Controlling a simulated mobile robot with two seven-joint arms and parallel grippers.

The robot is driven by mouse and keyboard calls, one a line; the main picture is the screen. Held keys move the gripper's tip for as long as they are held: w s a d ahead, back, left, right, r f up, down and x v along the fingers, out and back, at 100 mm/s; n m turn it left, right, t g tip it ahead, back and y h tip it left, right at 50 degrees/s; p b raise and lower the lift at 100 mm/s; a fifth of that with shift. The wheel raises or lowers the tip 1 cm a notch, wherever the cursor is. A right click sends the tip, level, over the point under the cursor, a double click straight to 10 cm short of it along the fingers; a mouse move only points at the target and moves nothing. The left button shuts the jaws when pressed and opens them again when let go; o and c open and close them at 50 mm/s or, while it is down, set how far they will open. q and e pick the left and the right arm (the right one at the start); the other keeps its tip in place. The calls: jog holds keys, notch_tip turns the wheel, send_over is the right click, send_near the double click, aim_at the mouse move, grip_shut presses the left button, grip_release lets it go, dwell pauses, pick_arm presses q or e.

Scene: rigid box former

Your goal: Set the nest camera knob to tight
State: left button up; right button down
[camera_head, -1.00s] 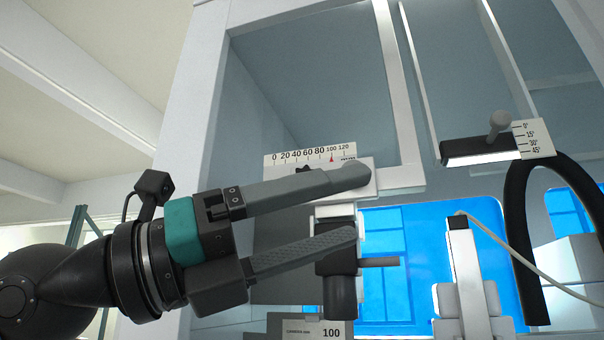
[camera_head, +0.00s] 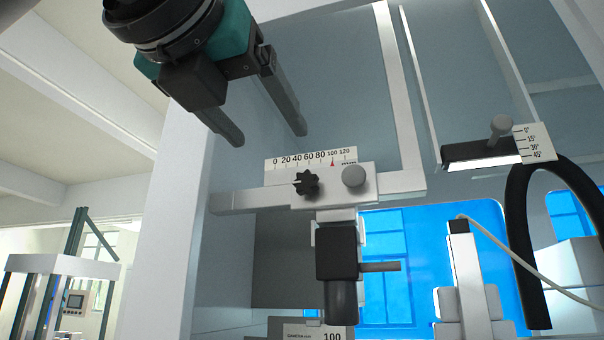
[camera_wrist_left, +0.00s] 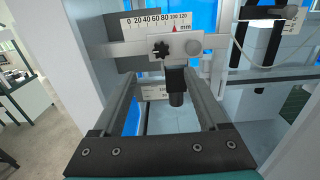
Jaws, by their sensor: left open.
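The nest camera (camera_head: 337,250) is a black body with a dark lens, hanging below a white slide block on a horizontal rail. A black star-shaped knob (camera_head: 306,184) is on the block's left side, beside a round grey knob (camera_head: 353,175). Both knobs also show in the left wrist view, the star knob (camera_wrist_left: 161,48) left of the grey one (camera_wrist_left: 193,47). My left gripper (camera_head: 270,140) is open and empty, up and left of the star knob, its fingers pointing down and apart from it. My right gripper is not in view.
A white scale (camera_head: 312,159) marked in mm stands above the block, with a red mark near 100. An angle scale (camera_head: 535,142) with a grey knob (camera_head: 500,124) is at the right. A black hose and a pale cable hang there. White frame posts stand around the rail.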

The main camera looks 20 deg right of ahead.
aim_at(304, 178)
pick_arm(q)
jog(key=p+x, duration=0.4)
jog(key=x, duration=0.9)
jog(key=shift+d+p, duration=0.1)
jog(key=shift+p, duration=0.3)
jog(key=shift+w+d, duration=0.3)
jog(key=shift+w, duration=0.15)
jog(key=shift+f, duration=0.1)
jog(key=shift+c, duration=0.3)
grip_shut()
